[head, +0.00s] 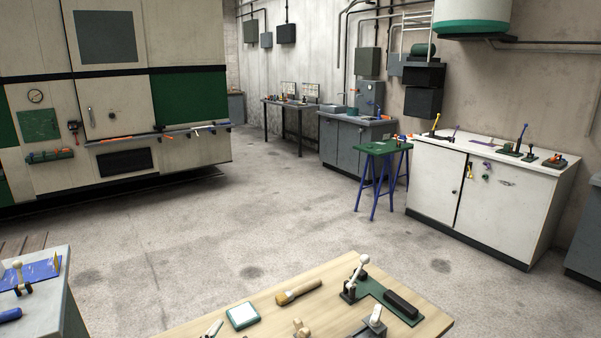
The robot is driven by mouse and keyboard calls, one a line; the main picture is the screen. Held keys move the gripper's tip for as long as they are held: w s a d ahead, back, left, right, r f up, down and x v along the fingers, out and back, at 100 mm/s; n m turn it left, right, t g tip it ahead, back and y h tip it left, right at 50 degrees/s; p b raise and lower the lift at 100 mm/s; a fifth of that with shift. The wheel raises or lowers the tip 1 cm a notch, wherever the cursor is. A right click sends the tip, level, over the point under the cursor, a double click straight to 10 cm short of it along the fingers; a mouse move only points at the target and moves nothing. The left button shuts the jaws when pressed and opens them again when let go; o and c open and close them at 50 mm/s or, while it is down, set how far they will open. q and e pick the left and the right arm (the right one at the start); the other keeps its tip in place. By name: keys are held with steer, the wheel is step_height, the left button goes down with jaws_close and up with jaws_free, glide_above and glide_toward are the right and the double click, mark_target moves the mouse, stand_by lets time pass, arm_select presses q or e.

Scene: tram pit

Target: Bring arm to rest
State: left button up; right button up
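Neither of my arms nor my grippers shows in the head view. The nearest surface is a light wooden tabletop (440,325) at the bottom centre. On it are a dark green plate (408,313) with a black block (401,303), a white-knobbed lever (359,268), a brush with a wooden handle (298,291) and a white and teal pad (242,316). A small wooden piece (301,327) and a grey clamp-like part (375,320) are cut near the lower edge.
A grey bench (62,300) with a blue sheet (40,272) stands at the lower left. A white cabinet (480,205) and a green stand with blue legs (382,180) stand at the right. A large cream and green tram body (115,45) fills the left. The concrete floor (230,230) between is clear.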

arm_select(q)
steer(key=s+a+f+n+g+y, duration=0.1)
steer(key=s+a+f+n+g, duration=0.15)
steer(key=s+f, duration=0.4)
steer(key=s+a+f+n+g+y, duration=0.1)
steer(key=s+a+f+n+g, duration=0.1)
steer(key=s+f+g, duration=0.45)
steer(key=s+a+f+n+g, duration=0.2)
steer(key=s+f+n+g, duration=0.1)
steer(key=s+f, duration=0.75)
step_height(320, 180, down, 28)
steer(key=s+g+b, duration=0.1)
steer(key=s+b, duration=0.1)
steer(key=b, duration=0.3)
steer(key=s+a+f+b, duration=0.1)
steer(key=s+f+b, duration=0.1)
steer(key=s+f, duration=0.7)
steer(key=s+a+f+g+b, duration=0.1)
steer(key=s+f+b, duration=0.2)
steer(key=s+f, duration=0.6)
step_height(320, 180, down, 4)
steer(key=shift+a+f, duration=0.2)
steer(key=shift+a, duration=0.2)
steer(key=shift+m, duration=0.25)
